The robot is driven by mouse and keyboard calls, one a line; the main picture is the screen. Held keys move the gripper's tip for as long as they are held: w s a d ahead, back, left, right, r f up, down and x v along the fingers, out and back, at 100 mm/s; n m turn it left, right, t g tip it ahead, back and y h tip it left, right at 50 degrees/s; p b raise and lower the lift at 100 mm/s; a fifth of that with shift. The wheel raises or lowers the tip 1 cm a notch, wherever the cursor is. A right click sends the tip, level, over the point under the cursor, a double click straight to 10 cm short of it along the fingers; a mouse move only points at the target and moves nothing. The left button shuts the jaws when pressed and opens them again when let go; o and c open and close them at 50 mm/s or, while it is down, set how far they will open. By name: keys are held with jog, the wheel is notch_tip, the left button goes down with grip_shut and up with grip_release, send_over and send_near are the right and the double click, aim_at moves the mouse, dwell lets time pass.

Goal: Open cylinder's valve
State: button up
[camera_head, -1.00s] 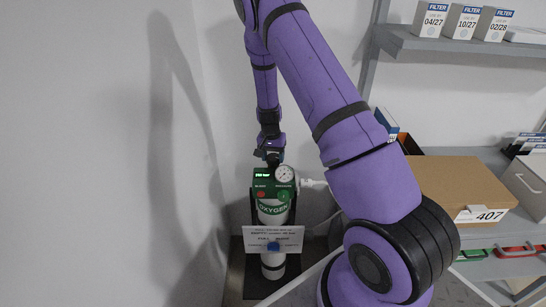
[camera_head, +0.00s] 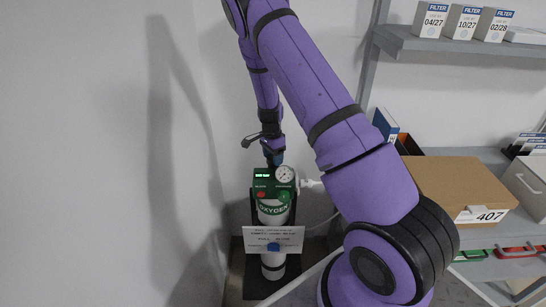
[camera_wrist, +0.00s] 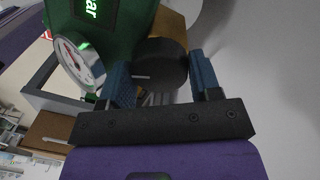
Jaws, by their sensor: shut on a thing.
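The oxygen cylinder (camera_head: 273,225) stands upright against the wall in the head view, white with a green head unit (camera_head: 262,185). The head unit has a lit green display, a red and a green button, and a round pressure gauge (camera_head: 285,174); the gauge also shows in the wrist view (camera_wrist: 72,62). The valve is a dark round knob (camera_wrist: 160,62) beside the green body, on a brass-coloured part. My gripper (camera_wrist: 163,82) points down at the cylinder's top, its two blue fingers shut on the knob from both sides. In the head view, my gripper (camera_head: 273,158) mostly hides the knob.
A white printed card (camera_head: 273,239) hangs on the cylinder's front. A white hose fitting (camera_head: 312,183) sticks out to its right. A cardboard box marked 407 (camera_head: 455,190) stands on a grey shelf at right, with filter boxes (camera_head: 466,20) above. The left wall is bare.

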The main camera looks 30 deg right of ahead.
dwell(0.3)
jog(key=o, duration=0.6)
jog(key=shift+o, duration=0.2)
notch_tip(320, 180, up, 11)
jog(key=shift+w, duration=0.4)
jog(key=shift+f, duration=0.1)
